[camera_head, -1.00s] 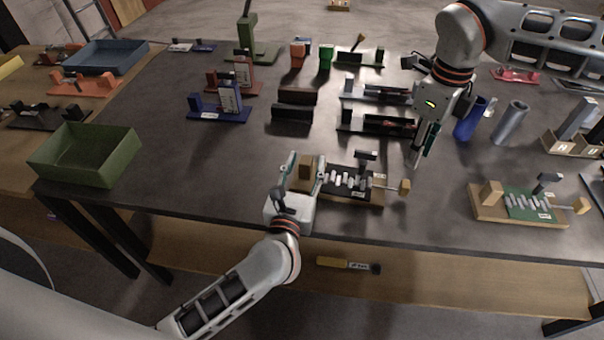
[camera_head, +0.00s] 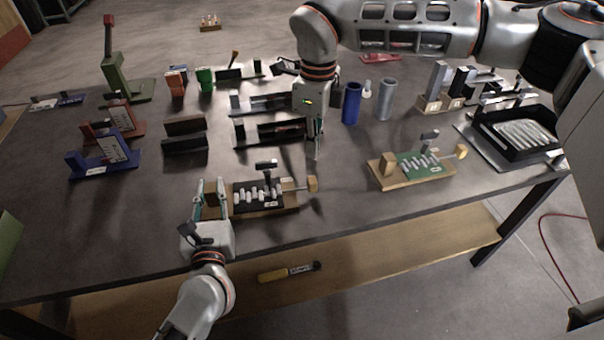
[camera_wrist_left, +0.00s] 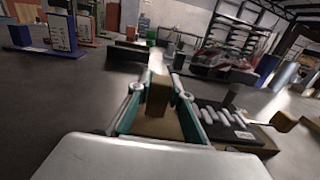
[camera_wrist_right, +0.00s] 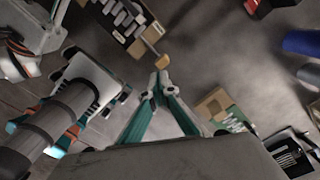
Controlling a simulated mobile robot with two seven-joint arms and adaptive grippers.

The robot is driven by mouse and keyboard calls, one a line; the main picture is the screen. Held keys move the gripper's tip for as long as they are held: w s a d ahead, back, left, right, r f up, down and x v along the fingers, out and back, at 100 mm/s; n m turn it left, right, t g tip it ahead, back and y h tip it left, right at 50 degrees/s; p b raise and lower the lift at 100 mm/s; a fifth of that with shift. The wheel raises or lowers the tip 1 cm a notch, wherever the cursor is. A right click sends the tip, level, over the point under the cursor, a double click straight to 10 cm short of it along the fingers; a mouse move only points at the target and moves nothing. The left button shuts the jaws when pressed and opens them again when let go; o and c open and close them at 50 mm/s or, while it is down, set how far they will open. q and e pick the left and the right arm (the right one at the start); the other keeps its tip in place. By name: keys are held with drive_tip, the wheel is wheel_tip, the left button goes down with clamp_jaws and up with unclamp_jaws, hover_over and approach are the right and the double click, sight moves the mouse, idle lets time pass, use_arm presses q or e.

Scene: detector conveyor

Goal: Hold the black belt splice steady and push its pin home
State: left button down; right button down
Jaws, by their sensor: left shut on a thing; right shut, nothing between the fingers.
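The black belt splice (camera_head: 270,205) lies on its wooden base near the front edge of the table. Its pin sticks out at the right end and carries a wooden knob (camera_head: 312,184). My left gripper (camera_head: 211,190) is shut on the wooden block at the splice's left end; the block (camera_wrist_left: 157,92) shows between the fingers in the left wrist view. My right gripper (camera_head: 316,153) is shut and empty, just behind the knob in the head view. In the right wrist view the closed fingertips (camera_wrist_right: 160,78) point toward the knob (camera_wrist_right: 162,61); I cannot tell whether they touch.
A green splice (camera_head: 428,165) on a similar base lies to the right. Black fixtures (camera_head: 268,131) stand behind the black splice, and a blue cylinder (camera_head: 351,103) and grey cylinder (camera_head: 385,100) stand behind to the right. The table between the two splices is clear.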

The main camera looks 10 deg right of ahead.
sight(312, 184)
drive_tip(key=shift+s+f+n+g+y, duration=0.4)
drive_tip(key=shift+f+n+y, duration=0.2)
drive_tip(key=shift+y, duration=0.2)
drive_tip(key=shift+d+f+n+y, duration=0.2)
drive_tip(key=shift+n+y, duration=0.2)
drive_tip(key=shift+y, duration=0.2)
drive_tip(key=w+d+f+n+t+y, duration=0.1)
drive_tip(key=d+n+y, duration=0.3)
drive_tip(key=d, duration=1.1)
drive_tip(key=shift+f+y, duration=0.2)
drive_tip(key=shift+y, duration=0.7)
drive_tip(key=x, duration=1)
drive_tip(key=a, duration=0.2)
drive_tip(key=shift+a, duration=1)
